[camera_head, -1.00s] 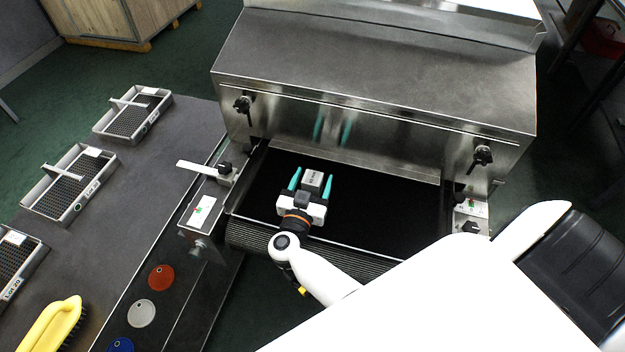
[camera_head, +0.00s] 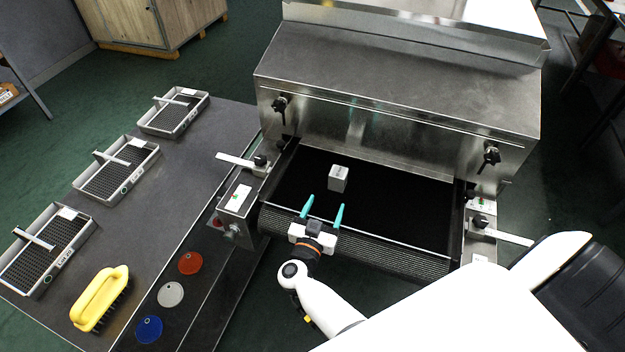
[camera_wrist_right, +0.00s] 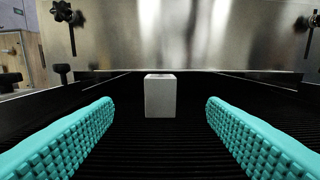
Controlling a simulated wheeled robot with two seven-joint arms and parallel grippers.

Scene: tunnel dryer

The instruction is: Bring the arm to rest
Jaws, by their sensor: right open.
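My right gripper (camera_head: 322,213) is open and empty, its teal fingers pointing at the dryer over the front end of the belt. A small grey-white block (camera_head: 338,178) stands on the black belt (camera_head: 400,206) beyond the fingertips, apart from them. In the right wrist view the block (camera_wrist_right: 160,96) stands upright, centred between the two widely spread teal fingers (camera_wrist_right: 158,108) and farther away. My left gripper is not in view.
The steel dryer (camera_head: 400,95) rises behind the belt. On the left, a dark table (camera_head: 190,215) carries several wire-mesh trays (camera_head: 118,170), a yellow brush (camera_head: 100,298), and red (camera_head: 191,263), white (camera_head: 170,295) and blue (camera_head: 149,329) discs. Side brackets (camera_head: 238,195) flank the belt.

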